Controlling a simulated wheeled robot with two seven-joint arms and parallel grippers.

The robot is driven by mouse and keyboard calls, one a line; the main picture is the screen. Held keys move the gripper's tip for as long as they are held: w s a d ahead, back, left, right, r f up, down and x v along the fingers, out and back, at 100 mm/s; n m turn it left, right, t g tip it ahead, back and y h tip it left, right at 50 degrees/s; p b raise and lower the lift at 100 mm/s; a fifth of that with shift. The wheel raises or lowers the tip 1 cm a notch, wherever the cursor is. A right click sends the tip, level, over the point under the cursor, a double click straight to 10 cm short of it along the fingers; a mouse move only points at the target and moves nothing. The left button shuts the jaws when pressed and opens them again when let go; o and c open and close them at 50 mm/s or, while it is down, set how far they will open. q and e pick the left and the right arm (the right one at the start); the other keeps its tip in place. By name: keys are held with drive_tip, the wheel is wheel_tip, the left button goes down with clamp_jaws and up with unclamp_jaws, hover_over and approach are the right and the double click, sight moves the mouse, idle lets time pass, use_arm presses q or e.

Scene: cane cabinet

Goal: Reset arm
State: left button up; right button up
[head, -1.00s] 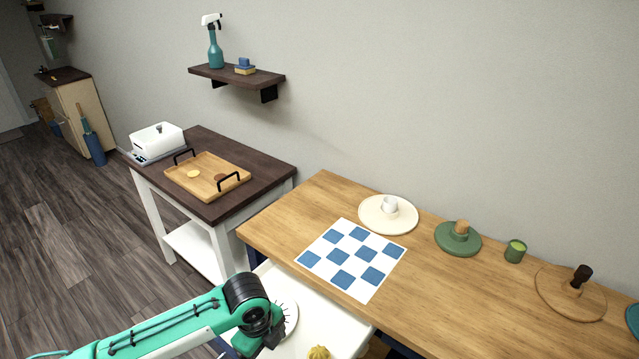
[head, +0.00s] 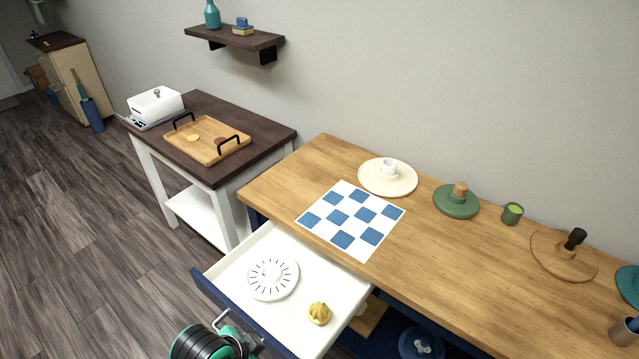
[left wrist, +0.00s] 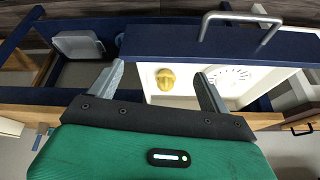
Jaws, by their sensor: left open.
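My left gripper (left wrist: 158,85) is open and empty in the left wrist view, its two grey fingers spread apart. In the head view only a dark and teal part of my left arm shows at the bottom edge, by the drawer front; the fingertips are not clear there. The white drawer (head: 349,285) under the wooden table stands open, with a blue front (head: 237,312) and a grey bar handle (left wrist: 240,18). The handle appears clear of both fingers. My right gripper is not in view.
The drawer holds a white slotted disc (head: 273,279) and a yellow lumpy object (head: 319,313). A blue-and-white checkered mat (head: 351,220), cream plate (head: 388,178) and green dish (head: 456,202) lie on the table (head: 440,262). A wooden tray (head: 207,139) sits on the side table.

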use_arm(q)
drive_tip(key=s+a+f+n+y, duration=0.1)
drive_tip(key=s+a+n+y, duration=0.2)
drive_tip(key=s+a+n, duration=0.7)
wheel_tip(320, 180, down, 31)
drive_tip(key=m+g, duration=0.1)
drive_tip(key=m, duration=0.1)
drive_tip(key=s+a+f, duration=0.2)
drive_tip(key=s+f, duration=0.7)
drive_tip(key=s+a+f+g, duration=0.1)
drive_tip(key=s+a+f, duration=0.1)
drive_tip(key=s+f, duration=0.7)
drive_tip(key=shift+s+f+m+g, duration=0.15)
drive_tip(key=shift+f+m+g, duration=0.15)
drive_tip(key=shift+f, duration=0.45)
